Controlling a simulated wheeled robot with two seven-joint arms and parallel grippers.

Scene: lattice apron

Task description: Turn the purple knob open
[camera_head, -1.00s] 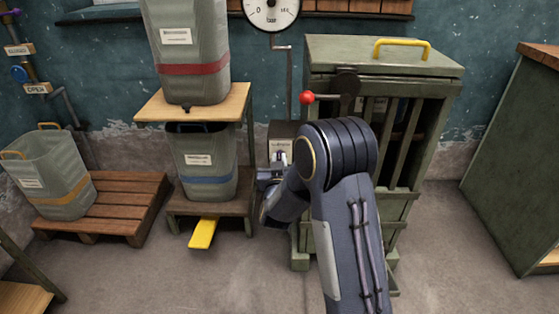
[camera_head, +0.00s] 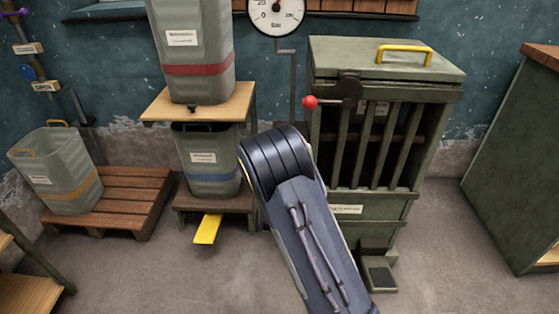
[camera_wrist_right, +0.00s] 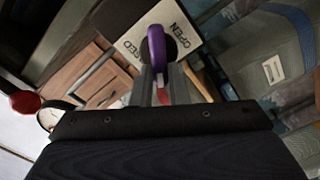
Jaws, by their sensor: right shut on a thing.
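The purple knob (camera_wrist_right: 157,48) shows in the right wrist view, in front of a pale plate (camera_wrist_right: 135,42) lettered OPEN on the upper right, with the end of a second word, "ED", on the lower left. The fingers of my right gripper (camera_wrist_right: 160,82) are shut on the knob from both sides. The knob's long side runs nearly up and down in that picture. In the head view my right arm hides both the gripper and this knob. My left gripper is not in view.
A green slatted cabinet (camera_head: 340,210) with a red-balled lever (camera_head: 310,102) stands right of my arm. Grey bins (camera_head: 190,50) stand on a wooden stand to the left, with a yellow pedal (camera_head: 208,228) below. A gauge (camera_head: 275,14) hangs above. The front floor is clear.

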